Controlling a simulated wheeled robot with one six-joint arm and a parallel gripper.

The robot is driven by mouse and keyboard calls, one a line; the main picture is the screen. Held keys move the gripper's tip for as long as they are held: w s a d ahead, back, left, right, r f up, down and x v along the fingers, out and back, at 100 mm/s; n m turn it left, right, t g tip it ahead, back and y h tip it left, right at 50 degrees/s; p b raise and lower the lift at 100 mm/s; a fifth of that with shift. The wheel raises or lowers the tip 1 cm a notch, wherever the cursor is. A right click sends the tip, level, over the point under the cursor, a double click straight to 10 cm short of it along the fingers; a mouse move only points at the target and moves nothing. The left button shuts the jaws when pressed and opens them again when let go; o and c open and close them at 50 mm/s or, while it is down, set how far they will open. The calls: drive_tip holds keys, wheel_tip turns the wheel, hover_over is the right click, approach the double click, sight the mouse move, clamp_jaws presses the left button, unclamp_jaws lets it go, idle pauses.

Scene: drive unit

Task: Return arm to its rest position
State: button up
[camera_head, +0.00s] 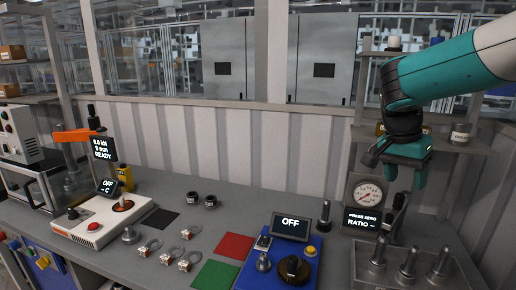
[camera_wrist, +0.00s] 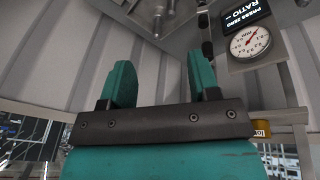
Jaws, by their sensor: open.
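My gripper (camera_head: 404,178) hangs from the teal and white arm at the right in the head view, above the bench and in front of the dial gauge. In the wrist view its two teal fingers (camera_wrist: 161,85) stand wide apart with nothing between them. The gripper is open and empty. The round pressure gauge (camera_head: 367,196) and its display reading PRESS ZERO, RATIO (camera_head: 362,221) are just below and left of the gripper. The gauge also shows in the wrist view (camera_wrist: 250,42) at the upper right.
A blue unit (camera_head: 278,264) with a display reading OFF, a red mat (camera_head: 234,246), a green mat (camera_head: 215,275) and several small fittings (camera_head: 167,257) lie on the grey bench. A shelf (camera_head: 440,143) is close behind the gripper. Metal posts (camera_head: 408,262) stand below it.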

drive_tip(key=s+a+f+n+y+b, duration=0.1)
drive_tip(key=s+a+f+n+y, duration=0.1)
drive_tip(key=s+a+n, duration=0.3)
drive_tip(key=s+a+f+n+y+b, duration=0.2)
drive_tip(key=s+a+n, duration=0.4)
drive_tip(key=s, duration=0.8)
drive_tip(key=s+a+f+n+y+b, duration=0.2)
drive_tip(key=s+a+n, duration=0.4)
drive_tip(key=s, duration=0.4)
drive_tip(key=shift+a+f+n+y, duration=0.25)
drive_tip(key=shift+f+n+y, duration=0.45)
drive_tip(key=shift+f, duration=0.1)
